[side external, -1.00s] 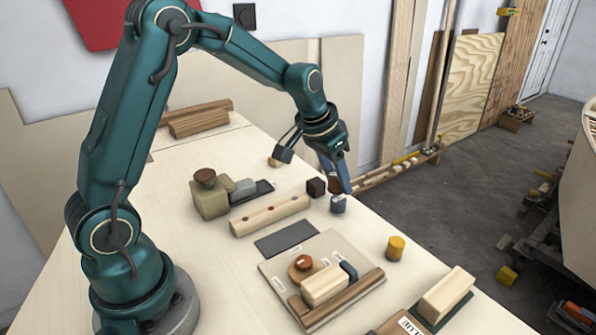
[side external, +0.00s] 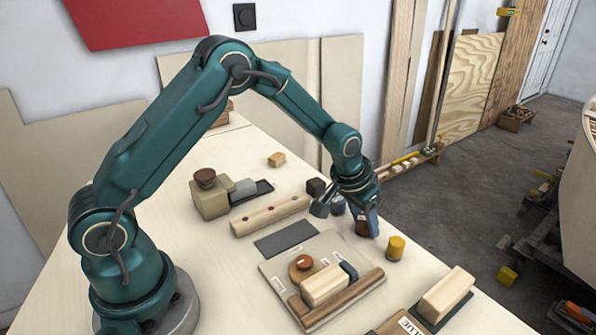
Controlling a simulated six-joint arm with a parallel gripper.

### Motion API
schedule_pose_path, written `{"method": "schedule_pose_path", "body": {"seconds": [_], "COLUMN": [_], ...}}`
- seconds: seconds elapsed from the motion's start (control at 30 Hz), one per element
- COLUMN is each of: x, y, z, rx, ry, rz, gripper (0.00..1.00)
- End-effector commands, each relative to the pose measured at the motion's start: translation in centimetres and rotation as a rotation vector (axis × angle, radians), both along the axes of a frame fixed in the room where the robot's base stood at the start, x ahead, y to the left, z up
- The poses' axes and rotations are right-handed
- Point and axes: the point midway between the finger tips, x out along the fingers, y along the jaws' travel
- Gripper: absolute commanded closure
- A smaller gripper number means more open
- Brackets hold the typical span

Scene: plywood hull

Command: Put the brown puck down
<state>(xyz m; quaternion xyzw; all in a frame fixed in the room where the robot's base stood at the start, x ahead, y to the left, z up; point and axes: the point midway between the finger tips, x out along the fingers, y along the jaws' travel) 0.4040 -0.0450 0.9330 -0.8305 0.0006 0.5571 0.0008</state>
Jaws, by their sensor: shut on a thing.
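The brown puck (side external: 361,228) is mostly hidden in my gripper (side external: 365,225), with a small brown part showing beside the blue-grey finger. My gripper is shut on it, pointing down, low over the table's right side. It is just left of the yellow cylinder (side external: 396,248). I cannot tell whether the puck touches the table.
The pale board (side external: 276,271) also carries a wooden block and a dark strip. A grey rectangle (side external: 286,238) lies left. The table's right edge is close.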

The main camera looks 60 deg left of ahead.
Motion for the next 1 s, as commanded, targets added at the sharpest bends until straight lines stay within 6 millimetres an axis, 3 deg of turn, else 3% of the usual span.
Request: {"method": "schedule_pose_path", "body": {"seconds": [0.4,0.43,0.5,0.8,1.0], "x": [-0.1,-0.1,-0.1,-0.1,-0.5], "y": [0.0,0.0,0.0,0.3,0.2], "z": [-1.2,-1.1,-1.1,-1.0,0.9], "rx": [0.0,0.0,0.0,0.004,0.004], "ry": [0.004,0.003,0.003,0.004,0.003], "rz": [0.0,0.0,0.0,0.0,-0.001], "gripper": [1.0,0.46,0.27,0.27,0.27]}}
